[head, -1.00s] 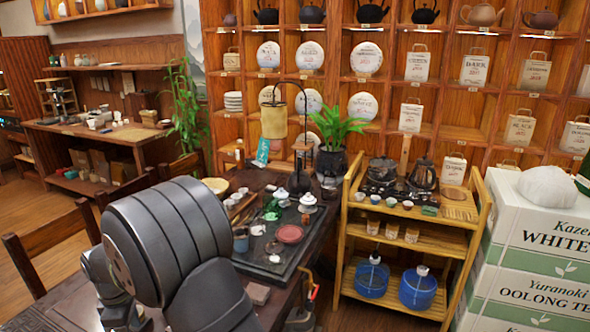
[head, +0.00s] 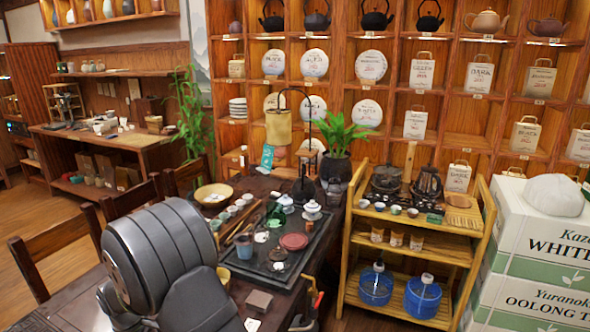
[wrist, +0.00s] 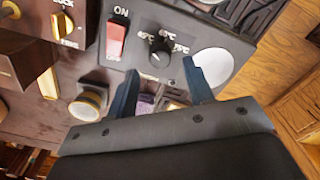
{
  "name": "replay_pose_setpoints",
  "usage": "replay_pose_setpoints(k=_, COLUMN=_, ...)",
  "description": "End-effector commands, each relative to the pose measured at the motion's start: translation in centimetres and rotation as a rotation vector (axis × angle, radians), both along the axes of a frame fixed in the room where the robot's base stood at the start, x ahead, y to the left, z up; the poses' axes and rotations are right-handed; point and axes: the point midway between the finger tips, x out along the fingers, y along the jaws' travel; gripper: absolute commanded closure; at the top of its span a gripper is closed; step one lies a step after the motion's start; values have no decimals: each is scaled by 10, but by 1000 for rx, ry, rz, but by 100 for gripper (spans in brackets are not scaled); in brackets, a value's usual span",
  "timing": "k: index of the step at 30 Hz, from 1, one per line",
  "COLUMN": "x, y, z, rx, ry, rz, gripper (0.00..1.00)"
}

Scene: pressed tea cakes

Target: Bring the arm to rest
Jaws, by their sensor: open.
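My gripper (wrist: 160,66) shows in the wrist view with its two dark blue fingers apart. No object is held between them. Beyond the fingers is a grey control panel (wrist: 218,32) with a red ON switch (wrist: 116,38), a black dial (wrist: 160,46) and a white disc (wrist: 211,67). I cannot tell how far the fingertips are from it. In the head view my arm fills the lower left, in front of the dark tea table (head: 253,186); the gripper cannot be made out there.
The tea table carries a black tray (head: 262,272), several cups, a red dish (head: 294,241) and a lamp (head: 280,128). A bamboo cart (head: 414,250) stands to the right, beside stacked tea boxes (head: 546,235). Wooden chairs (head: 57,264) are at left. Shelves hold wrapped tea cakes (head: 314,63).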

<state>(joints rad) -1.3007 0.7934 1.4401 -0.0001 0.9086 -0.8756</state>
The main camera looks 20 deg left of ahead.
Motion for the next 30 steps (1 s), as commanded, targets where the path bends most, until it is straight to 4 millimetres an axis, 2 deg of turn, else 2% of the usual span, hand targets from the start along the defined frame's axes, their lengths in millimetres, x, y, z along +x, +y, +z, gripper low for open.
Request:
replay_pose_setpoints(k=1, x=0, y=-1, z=-12, rx=-3, ry=1, rz=0, gripper=52)
replay_pose_setpoints(k=5, x=0, y=-1, z=-38, rx=-3, ry=1, rz=0, gripper=52)
replay_pose_setpoints(k=30, x=-1, y=0, z=-36, rx=1, ry=0, rz=-692, gripper=52)
